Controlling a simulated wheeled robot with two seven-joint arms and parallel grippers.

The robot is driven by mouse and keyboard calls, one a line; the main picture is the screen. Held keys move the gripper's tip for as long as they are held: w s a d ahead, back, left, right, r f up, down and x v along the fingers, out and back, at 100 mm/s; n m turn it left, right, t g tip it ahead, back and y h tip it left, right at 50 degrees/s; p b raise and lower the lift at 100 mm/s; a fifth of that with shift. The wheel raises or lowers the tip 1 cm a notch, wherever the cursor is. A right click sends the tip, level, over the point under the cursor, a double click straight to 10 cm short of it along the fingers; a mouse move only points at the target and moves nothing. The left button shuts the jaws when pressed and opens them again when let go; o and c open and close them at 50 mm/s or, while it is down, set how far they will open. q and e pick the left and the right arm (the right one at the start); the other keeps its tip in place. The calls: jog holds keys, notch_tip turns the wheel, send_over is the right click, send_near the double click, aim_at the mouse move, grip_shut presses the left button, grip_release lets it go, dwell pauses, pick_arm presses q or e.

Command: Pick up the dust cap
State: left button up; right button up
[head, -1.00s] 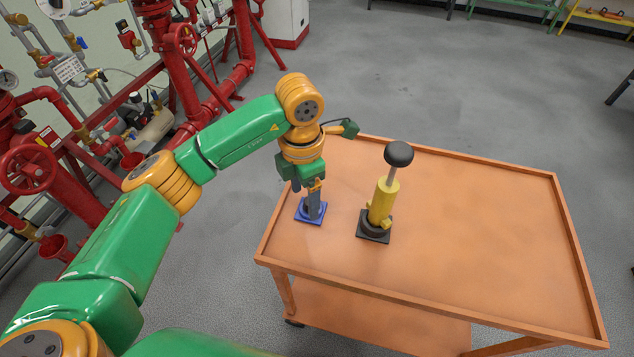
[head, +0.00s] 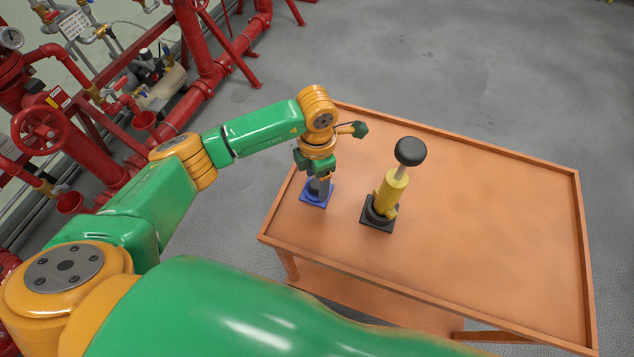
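My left gripper (head: 318,183) points down over a small blue square base (head: 309,199) near the left end of the orange table. A dark grey piece shows at its fingertips, just above the blue base. I cannot tell whether that piece is the dust cap or part of the fingers, as the gripper body covers most of the spot. No dust cap can be made out clearly elsewhere. Whether the fingers are closed on anything is hidden. My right gripper is out of view.
A yellow pump-like tool (head: 390,190) with a black round knob (head: 410,151) stands on a black square base (head: 378,224) just right of the gripper. The orange table (head: 490,225) has a raised rim and is bare on its right. Red pipes and valves (head: 95,150) stand at left.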

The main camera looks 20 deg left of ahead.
pick_arm(q)
grip_shut()
dwell(1.2)
